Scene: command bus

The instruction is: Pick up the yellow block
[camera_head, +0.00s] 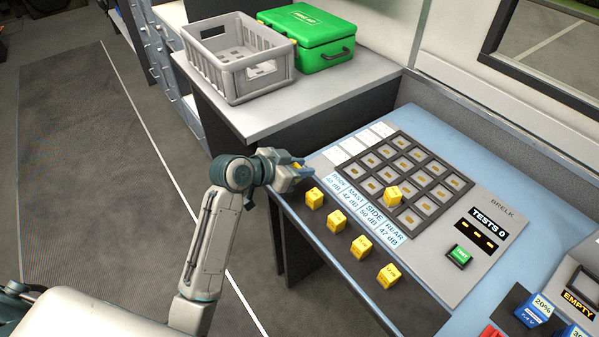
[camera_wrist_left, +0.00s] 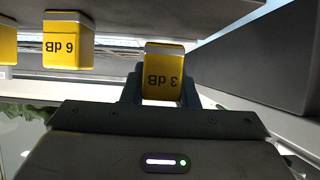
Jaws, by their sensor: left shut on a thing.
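My left gripper (camera_head: 301,170) is at the near left corner of the blue desk and is shut on a yellow block (camera_wrist_left: 164,72) marked "3 dB". In the left wrist view the block sits between the two dark fingers. In the head view the gripper mostly hides it. Another yellow block (camera_wrist_left: 68,42), marked "6 dB", shows to its left in the left wrist view. Several yellow blocks (camera_head: 336,220) stand in a row along the desk's front edge. One more yellow block (camera_head: 393,196) is on the slotted grid (camera_head: 440,193). My right gripper is not in view.
A grey panel with labels and a green button (camera_head: 459,256) lies on the blue desk (camera_head: 520,208). A grey crate (camera_head: 238,62) and a green case (camera_head: 312,35) stand on the counter behind. Blue blocks (camera_head: 534,310) are at the lower right.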

